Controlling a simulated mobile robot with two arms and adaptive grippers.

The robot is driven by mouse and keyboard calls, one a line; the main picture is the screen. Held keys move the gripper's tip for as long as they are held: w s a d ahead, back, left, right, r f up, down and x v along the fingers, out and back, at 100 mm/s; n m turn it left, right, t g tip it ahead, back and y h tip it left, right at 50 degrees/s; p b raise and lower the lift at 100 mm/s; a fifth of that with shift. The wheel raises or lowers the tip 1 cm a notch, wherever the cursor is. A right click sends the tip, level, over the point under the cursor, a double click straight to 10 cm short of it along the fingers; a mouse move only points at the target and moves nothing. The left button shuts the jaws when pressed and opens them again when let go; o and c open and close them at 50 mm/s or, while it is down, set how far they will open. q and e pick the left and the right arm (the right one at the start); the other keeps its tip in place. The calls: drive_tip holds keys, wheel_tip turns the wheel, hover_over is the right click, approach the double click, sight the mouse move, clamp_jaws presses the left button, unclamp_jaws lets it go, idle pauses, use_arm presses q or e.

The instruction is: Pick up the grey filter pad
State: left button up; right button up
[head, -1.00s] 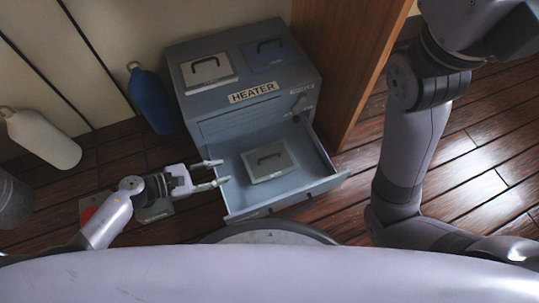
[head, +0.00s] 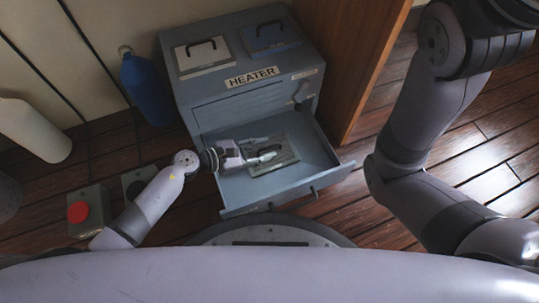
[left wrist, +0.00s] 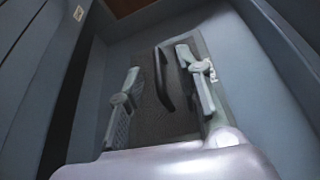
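The grey filter pad (head: 288,155) lies flat in the open drawer (head: 232,197) of the heater cabinet. It has a black bar handle, partly hidden by my gripper in the head view. In the left wrist view the pad (left wrist: 150,122) shows dark, with its handle (left wrist: 163,80) standing up between my fingers. My left gripper (head: 270,148) is over the pad inside the drawer. Its fingers (left wrist: 157,60) are open, one on each side of the handle, with gaps on both sides. I cannot tell how high they are above the pad. My right gripper is out of view.
The heater cabinet (head: 246,92) carries a pale pad (head: 203,55) and a blue pad (head: 270,38) on top. A blue bottle (head: 147,90) and a white bottle (head: 35,130) stand left. A red-button box (head: 85,212) is on the floor. A wooden panel (head: 365,70) stands right.

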use_arm(q)
drive_tip(key=shift+w+d+f, duration=0.1)
drive_tip(key=shift+w+d, duration=0.05)
drive_tip(key=shift+d, duration=0.15)
drive_tip(key=shift+c, duration=0.2)
clamp_jaws()
idle(0.3)
